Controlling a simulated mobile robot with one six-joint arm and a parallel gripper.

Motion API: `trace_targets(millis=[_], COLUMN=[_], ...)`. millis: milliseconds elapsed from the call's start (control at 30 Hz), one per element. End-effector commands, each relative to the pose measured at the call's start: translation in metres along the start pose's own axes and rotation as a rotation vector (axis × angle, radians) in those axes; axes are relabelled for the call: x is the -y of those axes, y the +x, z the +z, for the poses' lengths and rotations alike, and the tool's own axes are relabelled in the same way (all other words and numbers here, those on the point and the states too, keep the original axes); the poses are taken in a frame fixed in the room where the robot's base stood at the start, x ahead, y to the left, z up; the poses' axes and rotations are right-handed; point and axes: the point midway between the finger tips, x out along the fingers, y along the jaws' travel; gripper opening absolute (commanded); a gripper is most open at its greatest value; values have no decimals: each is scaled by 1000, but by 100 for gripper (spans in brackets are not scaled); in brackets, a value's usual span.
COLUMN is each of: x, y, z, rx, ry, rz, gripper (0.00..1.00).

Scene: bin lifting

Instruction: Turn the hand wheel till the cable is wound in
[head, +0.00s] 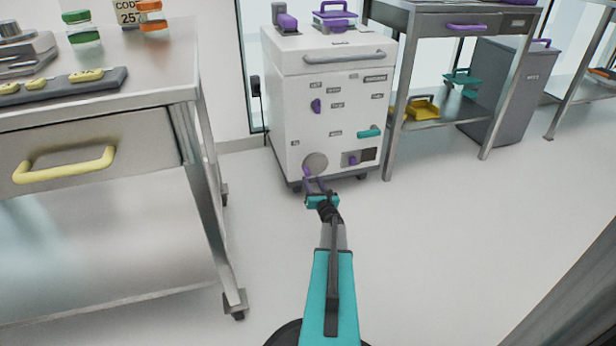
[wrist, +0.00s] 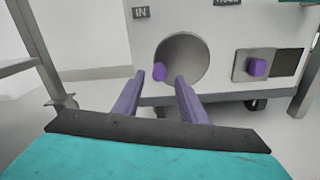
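The hand wheel (head: 317,161) is a grey disc low on the front of a white wheeled cabinet. In the wrist view, the wheel (wrist: 184,57) carries a purple knob (wrist: 159,72) at its lower left. My gripper (head: 313,180) is just in front of the wheel, low down. In the wrist view, my gripper (wrist: 160,76) has its two purple fingers apart, with the knob seen between their tips. I cannot tell how far the tips are from the knob. A black cord (head: 262,107) hangs at the cabinet's left side, by a dark wall fitting.
The white cabinet (head: 345,110) has a purple switch (wrist: 257,67) right of the wheel. A steel bench (head: 150,95) stands at left, and a shelf table with a yellow tray (head: 413,108) at right. The floor (head: 440,240) between is clear.

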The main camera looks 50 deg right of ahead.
Motion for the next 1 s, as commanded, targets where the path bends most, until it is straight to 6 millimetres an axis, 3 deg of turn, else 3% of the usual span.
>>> trace_targets(millis=[300, 500, 967, 1000], x=[0, 0, 0, 0], y=[41, 58, 64, 64], z=[-2, -1, 0, 0], rx=[0, 1, 0, 0], ry=[0, -1, 0, 0], rz=[1, 1, 0, 0], gripper=[38, 38, 38, 33])
